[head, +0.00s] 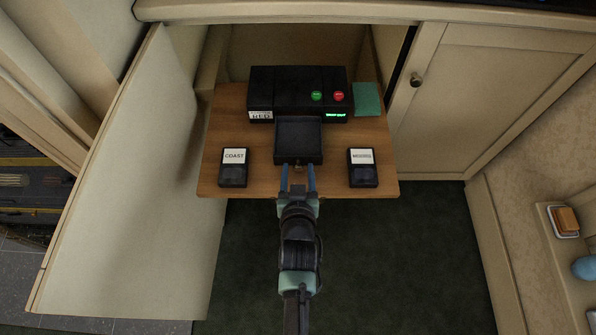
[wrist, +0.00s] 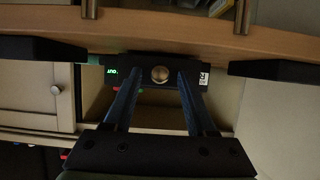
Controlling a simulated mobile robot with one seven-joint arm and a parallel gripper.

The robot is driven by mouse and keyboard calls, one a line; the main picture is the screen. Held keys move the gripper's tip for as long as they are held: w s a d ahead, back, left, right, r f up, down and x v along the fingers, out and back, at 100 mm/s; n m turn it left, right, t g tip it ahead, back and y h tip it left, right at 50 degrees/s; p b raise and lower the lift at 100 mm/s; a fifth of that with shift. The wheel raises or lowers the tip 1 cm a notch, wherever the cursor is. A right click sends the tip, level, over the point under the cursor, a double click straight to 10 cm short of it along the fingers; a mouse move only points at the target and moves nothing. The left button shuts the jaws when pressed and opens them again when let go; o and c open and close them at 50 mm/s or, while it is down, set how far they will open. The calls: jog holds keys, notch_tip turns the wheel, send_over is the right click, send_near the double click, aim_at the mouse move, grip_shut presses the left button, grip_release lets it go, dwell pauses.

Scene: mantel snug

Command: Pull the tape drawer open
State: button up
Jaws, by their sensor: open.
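The tape drawer (head: 299,140) sticks out from the front of a black tape deck (head: 262,85), and its dark, seemingly empty inside shows from above. A small round knob (wrist: 160,74) sits on the drawer front. My gripper (head: 298,170) is in front of the drawer, with its two blue fingers apart. In the wrist view the fingers (wrist: 155,88) lie on either side of the knob, with visible gaps. They do not appear to touch it. The deck has a green button (head: 316,96), a red button (head: 338,96) and a lit green display (head: 335,115).
The deck stands on a wooden shelf (head: 213,150). A tape labelled COAST (head: 233,168) lies left of the drawer, and another labelled tape (head: 362,168) lies right. A green pad (head: 367,100) is beside the deck. An open cabinet door (head: 140,190) borders the left.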

jog(key=p+v, duration=0.3)
jog(key=v, duration=1)
jog(key=w+r+t, duration=0.2)
jog(key=w+r, duration=0.3)
jog(key=r, duration=0.6)
jog(key=w+r+t, duration=0.2)
jog(key=w+r, duration=0.2)
jog(key=r, duration=0.6)
jog(key=w+r+t, duration=0.2)
jog(key=w+r, duration=0.3)
jog(key=r, duration=0.6)
jog(key=s+r+t, duration=0.3)
jog(key=s+r, duration=0.1)
jog(key=r, duration=0.8)
jog(key=s+r+t, duration=0.2)
jog(key=s+r, duration=0.2)
jog(key=r, duration=0.7)
jog(key=s+r+t, duration=0.3)
jog(key=s+r, duration=0.1)
jog(key=r, duration=0.8)
notch_tip(320, 180, up, 17)
jog(key=p, duration=1.7)
jog(key=shift+p, duration=0.3)
jog(key=shift+c, duration=0.6)
